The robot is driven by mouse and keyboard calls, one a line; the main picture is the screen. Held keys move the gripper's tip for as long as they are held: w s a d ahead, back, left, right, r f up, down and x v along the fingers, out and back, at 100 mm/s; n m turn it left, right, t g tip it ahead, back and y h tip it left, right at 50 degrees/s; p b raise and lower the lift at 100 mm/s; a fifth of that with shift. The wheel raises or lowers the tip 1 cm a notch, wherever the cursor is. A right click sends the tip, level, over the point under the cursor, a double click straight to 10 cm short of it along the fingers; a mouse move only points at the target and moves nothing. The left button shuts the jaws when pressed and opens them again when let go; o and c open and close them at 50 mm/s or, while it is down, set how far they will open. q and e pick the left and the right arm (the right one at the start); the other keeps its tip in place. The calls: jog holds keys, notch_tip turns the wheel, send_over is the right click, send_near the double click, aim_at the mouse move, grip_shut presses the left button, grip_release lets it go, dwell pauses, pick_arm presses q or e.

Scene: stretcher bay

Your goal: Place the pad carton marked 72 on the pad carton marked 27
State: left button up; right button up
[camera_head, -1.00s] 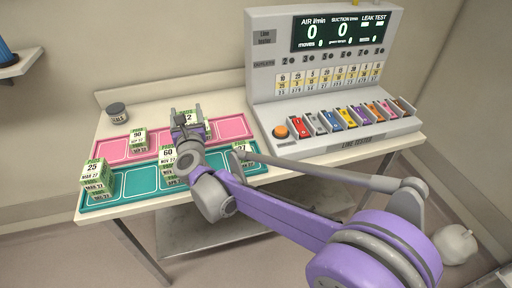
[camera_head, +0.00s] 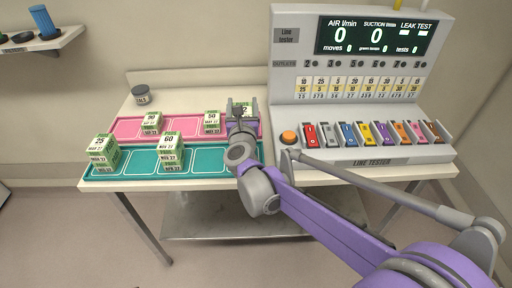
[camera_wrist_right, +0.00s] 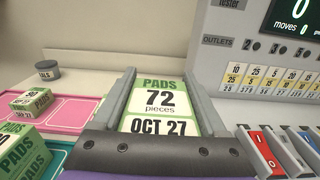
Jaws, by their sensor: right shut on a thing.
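My right gripper (camera_head: 242,106) is shut on the green and white pad carton marked 72 (camera_wrist_right: 158,103), which sits upright between the two fingers. In the head view only a bit of this carton (camera_head: 248,109) shows behind the fingers. The gripper is above the right end of the trays; I cannot tell its exact height. The pad carton marked 27 is not visible now; my gripper and arm cover the right end of the teal tray (camera_head: 118,173), where it showed earlier. My left gripper is not in view.
Cartons marked 25 (camera_head: 103,144) and 60 (camera_head: 170,140) top stacks on the teal tray. Cartons marked 90 (camera_head: 152,119) and 50 (camera_head: 212,117) stand on the pink tray (camera_head: 183,124). The line tester (camera_head: 362,150) stands close on the right. A grey jar (camera_head: 141,94) stands behind.

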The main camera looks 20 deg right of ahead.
notch_tip(320, 180, down, 6)
jog(key=shift+a+r+b, duration=0.1)
jog(key=shift+r+b, duration=0.15)
jog(key=shift+b, duration=0.1)
jog(key=shift+f, duration=2.25)
jog(key=shift+f+b, duration=0.1)
jog(key=shift+b, duration=0.2)
jog(key=o, duration=1.5)
